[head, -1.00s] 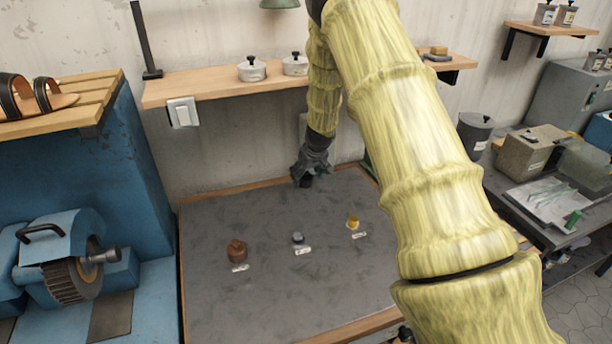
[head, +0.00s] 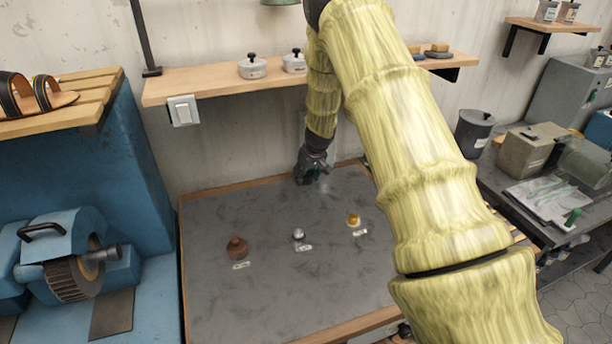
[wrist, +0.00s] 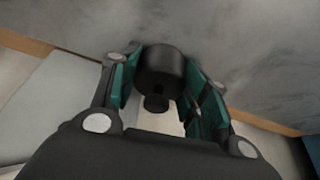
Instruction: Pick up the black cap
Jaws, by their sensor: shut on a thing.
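The black cap (wrist: 160,68) is a dark round piece with a narrower knob, seen in the wrist view between the green-padded fingers of my gripper (wrist: 160,88). The fingers are shut on it. In the head view my gripper (head: 311,172) is at the back edge of the grey table top, and the cap is hard to make out there. From these views I cannot tell whether the cap touches the table.
On the grey table top (head: 220,310) stand a brown piece (head: 237,248), a silver piece (head: 298,235) and a yellow piece (head: 353,219), each by a small label. A wooden shelf (head: 200,87) with lidded pots (head: 252,68) is above. A blue grinder (head: 65,240) stands left.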

